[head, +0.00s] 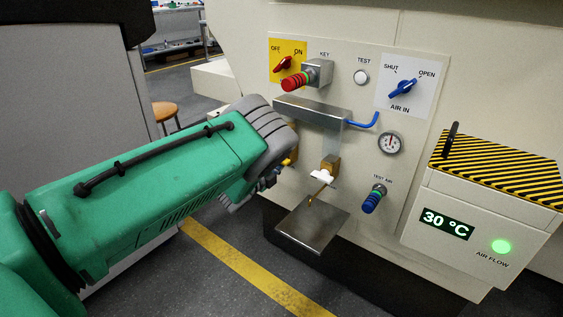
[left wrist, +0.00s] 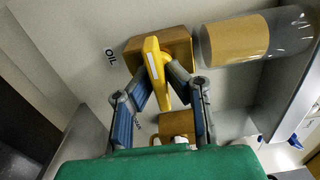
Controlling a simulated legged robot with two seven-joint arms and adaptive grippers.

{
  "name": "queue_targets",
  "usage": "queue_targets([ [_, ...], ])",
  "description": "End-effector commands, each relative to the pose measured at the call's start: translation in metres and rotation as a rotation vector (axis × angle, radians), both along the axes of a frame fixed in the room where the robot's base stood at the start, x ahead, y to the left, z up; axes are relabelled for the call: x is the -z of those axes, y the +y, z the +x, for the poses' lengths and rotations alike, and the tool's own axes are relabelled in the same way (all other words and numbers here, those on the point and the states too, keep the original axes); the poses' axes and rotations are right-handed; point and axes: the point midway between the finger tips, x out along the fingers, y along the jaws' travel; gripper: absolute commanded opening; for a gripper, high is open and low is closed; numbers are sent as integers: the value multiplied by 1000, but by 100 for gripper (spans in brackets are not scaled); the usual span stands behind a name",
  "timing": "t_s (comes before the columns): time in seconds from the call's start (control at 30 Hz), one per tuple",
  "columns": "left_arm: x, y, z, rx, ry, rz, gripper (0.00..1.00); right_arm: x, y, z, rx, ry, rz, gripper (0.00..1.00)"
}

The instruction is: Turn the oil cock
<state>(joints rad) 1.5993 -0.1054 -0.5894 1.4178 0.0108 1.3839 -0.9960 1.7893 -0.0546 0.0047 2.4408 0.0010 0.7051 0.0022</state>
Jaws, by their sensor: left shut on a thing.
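The oil cock's yellow lever (left wrist: 157,72) lies between the fingertips of my left gripper (left wrist: 161,80) in the left wrist view. The gripper is shut on it. The lever runs nearly up and down in that picture, in front of a brass block (left wrist: 178,47), beside the OIL label (left wrist: 110,57). In the head view my left gripper (head: 272,178) is at the panel's left side, and only a small bit of the yellow lever (head: 287,161) shows past it. The grey wrist hides the rest of the cock. My right gripper is not in view.
A clear cylinder with amber liquid (left wrist: 238,42) is close right of the lever. A metal box (head: 310,111) sits above, a brass tap with a white handle (head: 322,176) to the right, and a metal tray (head: 312,226) below. A striped box (head: 480,215) stands at right.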

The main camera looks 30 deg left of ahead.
Motion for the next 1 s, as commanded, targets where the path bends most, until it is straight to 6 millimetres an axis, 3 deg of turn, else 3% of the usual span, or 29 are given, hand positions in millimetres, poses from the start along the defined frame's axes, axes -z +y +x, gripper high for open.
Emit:
queue_targets([
  [0.03, 9, -1, -4, 0, 19, 0, 0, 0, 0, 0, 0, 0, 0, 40],
  [0.27, 9, -1, -4, 1, 19, 0, 0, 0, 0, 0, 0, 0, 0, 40],
  [0.3, 9, -1, -4, 1, 20, 1, 24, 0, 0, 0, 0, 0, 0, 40],
  [0.33, 9, -1, -4, 1, 19, 0, 30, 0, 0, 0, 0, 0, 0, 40],
  [0.73, 4, 0, -9, 0, 8, 1, 30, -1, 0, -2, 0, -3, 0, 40],
  [1.0, 5, 5, -59, -2, 12, 0, 30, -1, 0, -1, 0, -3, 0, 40],
])
